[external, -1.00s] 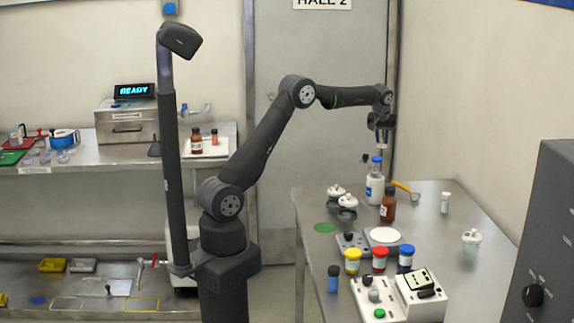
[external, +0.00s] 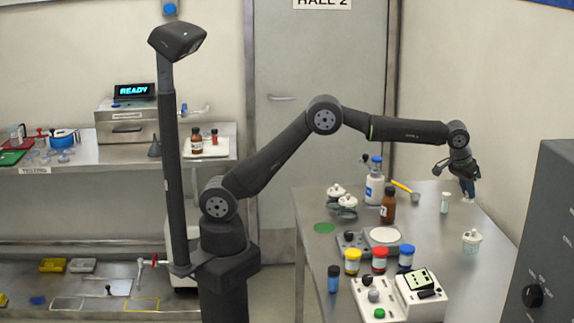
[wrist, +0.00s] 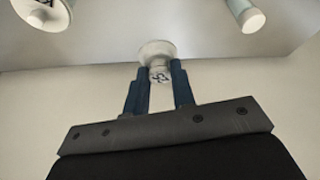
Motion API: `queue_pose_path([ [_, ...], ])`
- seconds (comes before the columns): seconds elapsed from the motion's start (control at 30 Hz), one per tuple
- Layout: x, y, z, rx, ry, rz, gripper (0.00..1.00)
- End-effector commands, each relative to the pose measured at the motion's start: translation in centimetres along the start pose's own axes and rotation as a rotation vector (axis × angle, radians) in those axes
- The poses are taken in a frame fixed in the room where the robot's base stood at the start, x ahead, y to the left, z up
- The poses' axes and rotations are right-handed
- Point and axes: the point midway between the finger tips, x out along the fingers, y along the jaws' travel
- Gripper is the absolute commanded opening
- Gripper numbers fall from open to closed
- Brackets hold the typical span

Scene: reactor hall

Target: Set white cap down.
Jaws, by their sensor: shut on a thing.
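My gripper (external: 469,194) points down over the right rear part of the steel bench (external: 450,265), to the right of a small clear vial. In the wrist view my gripper (wrist: 160,74) has its two blue-grey fingers closed around the white cap (wrist: 156,50), a round piece with a wide flange and a dark mark on its end. The cap sits at the fingertips, near the bench surface in that view. I cannot tell whether it touches the bench. In the external view the cap cannot be made out at the fingertips.
The small vial (external: 445,203) stands close left of my gripper. A white-lidded jar (external: 471,240) stands nearer the front. A blue-capped white bottle (external: 375,187), a brown bottle (external: 388,207) and a scale (external: 386,235) stand further left. Bare bench lies around the jar.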

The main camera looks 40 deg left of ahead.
Motion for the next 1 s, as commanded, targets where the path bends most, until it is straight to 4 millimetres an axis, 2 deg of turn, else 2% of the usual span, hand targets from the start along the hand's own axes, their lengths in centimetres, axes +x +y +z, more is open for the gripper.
queue_pose_path([
  [0.03, -0.4, 3.0, 1.1, 0.044, 0.000, 0.018, 0.01],
  [0.2, -1.9, 11.4, 5.0, 0.175, 0.001, 0.072, 0.01],
  [0.4, -4.2, 20.4, 10.6, 0.326, 0.003, 0.134, 0.01],
  [0.5, -5.3, 23.9, 13.3, 0.392, 0.005, 0.161, 0.01],
  [0.63, -6.5, 27.2, 16.1, 0.454, 0.006, 0.186, 0.01],
  [0.8, -7.2, 29.3, 18.0, 0.496, 0.006, 0.203, 0.01],
  [0.9, -6.4, 29.4, 17.8, 0.502, 0.004, 0.204, 0.01],
  [1.0, -4.7, 28.7, 16.6, 0.499, 0.004, 0.204, 0.01],
])
